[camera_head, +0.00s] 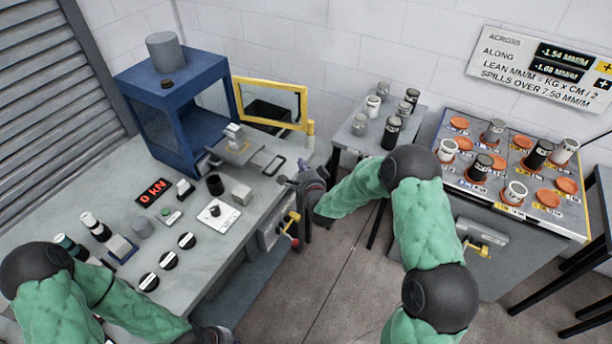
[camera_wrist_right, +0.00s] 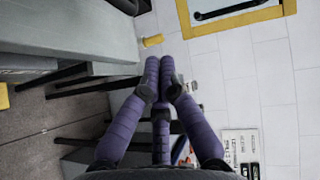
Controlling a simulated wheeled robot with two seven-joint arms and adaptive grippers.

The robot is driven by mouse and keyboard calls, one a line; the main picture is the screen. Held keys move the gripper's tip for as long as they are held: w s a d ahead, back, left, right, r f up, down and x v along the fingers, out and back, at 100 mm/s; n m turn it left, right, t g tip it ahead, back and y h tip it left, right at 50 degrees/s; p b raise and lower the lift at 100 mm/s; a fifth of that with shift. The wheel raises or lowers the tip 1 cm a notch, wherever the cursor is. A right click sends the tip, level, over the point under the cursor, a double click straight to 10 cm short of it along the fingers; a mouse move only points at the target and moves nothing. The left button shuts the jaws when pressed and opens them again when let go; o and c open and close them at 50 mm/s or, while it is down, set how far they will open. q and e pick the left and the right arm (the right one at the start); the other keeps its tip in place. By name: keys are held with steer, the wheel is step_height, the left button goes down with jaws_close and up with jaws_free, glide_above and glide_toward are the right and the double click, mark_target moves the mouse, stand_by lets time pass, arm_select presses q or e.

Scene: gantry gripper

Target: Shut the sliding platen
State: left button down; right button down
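The sliding platen (camera_head: 243,154) is a grey plate drawn partway out of the front of the blue press frame (camera_head: 180,118). A small pale block (camera_head: 234,131) stands on it. Its dark handle (camera_head: 274,166) sticks out at the right end. My right gripper (camera_head: 284,180) is just right of and below the handle, apart from it as far as I can tell. In the wrist view its purple fingers (camera_wrist_right: 160,62) are together at the tips with nothing seen between them. My left gripper (camera_head: 212,335) is cut off at the bottom edge, and its fingers are hidden.
The yellow-framed guard door (camera_head: 272,104) stands open behind the platen. A side table (camera_head: 347,136) with several cans stands right of the press.

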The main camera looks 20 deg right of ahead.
mark_target(260, 149)
steer(key=shift+w+a+f+b, duration=0.2)
steer(key=shift+w+a+f, duration=0.1)
steer(key=shift+w+a, duration=0.45)
steer(key=shift+w+a+f+b, duration=0.2)
steer(key=shift+w+a, duration=0.3)
steer(key=shift+w, duration=0.4)
steer(key=w+a+b, duration=0.1)
steer(key=w+a, duration=0.1)
steer(key=w, duration=0.1)
steer(key=w+a+b, duration=0.2)
steer(key=w+a, duration=0.1)
steer(key=w+a+b, duration=0.1)
steer(key=w+a, duration=0.2)
steer(key=w, duration=0.1)
steer(key=shift+w+f+b, duration=0.1)
steer(key=shift+f+b, duration=0.1)
steer(key=shift+b, duration=0.15)
steer(key=w+a, duration=0.4)
steer(key=w, duration=0.1)
steer(key=w+a+b, duration=0.1)
steer(key=w+a, duration=0.1)
steer(key=shift+w+r, duration=0.1)
steer(key=shift+w, duration=0.25)
steer(key=shift+w+a, duration=0.35)
steer(key=shift+w, duration=0.1)
steer(key=shift+w+r, duration=0.1)
steer(key=shift+r, duration=0.05)
